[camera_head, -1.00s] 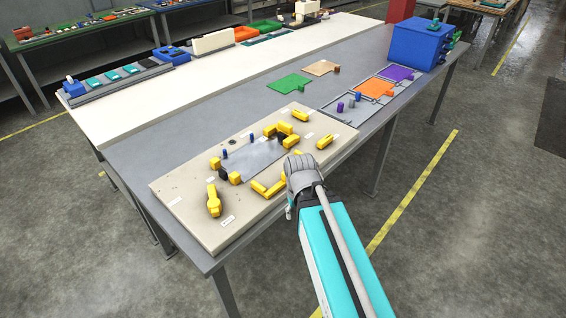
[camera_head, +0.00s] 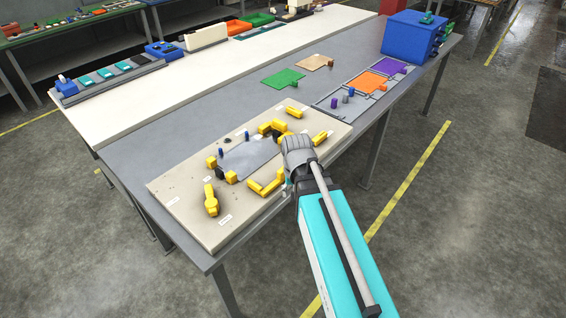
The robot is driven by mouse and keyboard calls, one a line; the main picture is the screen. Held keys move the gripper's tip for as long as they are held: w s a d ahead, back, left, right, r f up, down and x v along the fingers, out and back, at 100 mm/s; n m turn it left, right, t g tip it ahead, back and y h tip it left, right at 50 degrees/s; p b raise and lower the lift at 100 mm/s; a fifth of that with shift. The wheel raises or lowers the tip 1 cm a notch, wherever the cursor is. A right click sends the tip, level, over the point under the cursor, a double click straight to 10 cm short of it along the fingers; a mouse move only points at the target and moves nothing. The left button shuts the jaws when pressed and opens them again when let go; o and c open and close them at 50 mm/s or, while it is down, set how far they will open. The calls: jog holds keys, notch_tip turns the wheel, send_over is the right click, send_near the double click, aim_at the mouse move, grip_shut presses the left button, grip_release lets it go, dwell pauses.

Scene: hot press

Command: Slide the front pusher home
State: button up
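The beige fixture board (camera_head: 180,200) lies on the grey table, with several yellow fittings around a grey plate (camera_head: 250,155). A low yellow L-shaped fitting (camera_head: 266,187) sits on the board's front side, just left of my gripper. It may be the front pusher, but its label cannot be read. My gripper (camera_head: 288,183) is at the board's front edge, mostly hidden behind my own grey wrist. Its fingers cannot be made out, nor whether it touches the yellow fitting.
Other yellow fittings (camera_head: 211,200) stand at the board's left end and right side. A grey tray (camera_head: 325,103) with small cylinders lies to the right, and a blue box (camera_head: 405,38) beyond.

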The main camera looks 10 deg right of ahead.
jog(key=w+r+m+p, duration=0.8)
jog(key=w+r+p, duration=0.3)
jog(key=w+r, duration=0.1)
jog(key=shift+w+r, duration=0.15)
jog(key=shift+r, duration=0.15)
jog(key=shift+f, duration=0.2)
notch_tip(320, 180, down, 13)
jog(key=b, duration=1.3)
jog(key=shift+f, duration=0.2)
jog(key=shift+b, duration=0.3)
grip_shut()
